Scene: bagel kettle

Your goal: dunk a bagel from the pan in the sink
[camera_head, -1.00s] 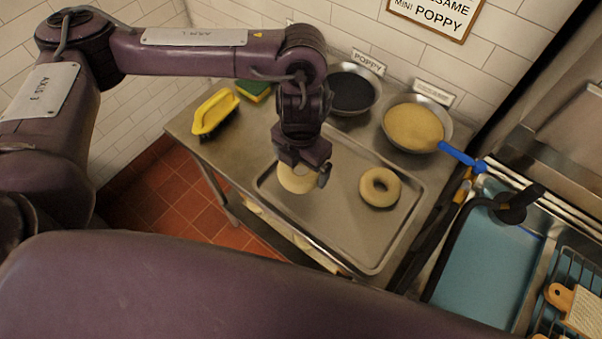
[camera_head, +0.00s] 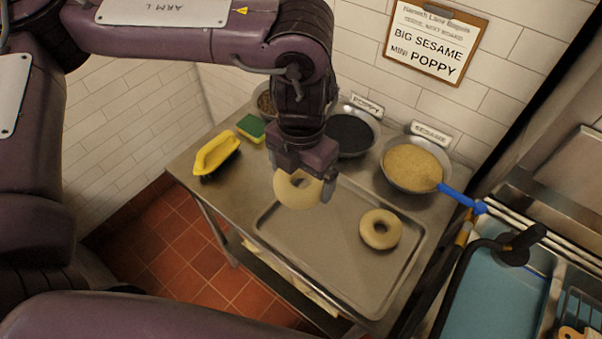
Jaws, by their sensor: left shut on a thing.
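One pale bagel (camera_head: 298,192) is held by my left gripper (camera_head: 304,178), which is shut on it. A second bagel (camera_head: 380,229) lies flat in the right part of the pan. The sink (camera_head: 497,296) with blue water-like surface is at the lower right, partly cut off by the frame. My right gripper is not in view.
Bowls of sesame (camera_head: 412,167) and poppy (camera_head: 350,135) stand behind the pan. A blue-handled utensil (camera_head: 462,198) reaches from the sesame bowl toward the sink. A dark tap (camera_head: 512,248) stands at the sink's back.

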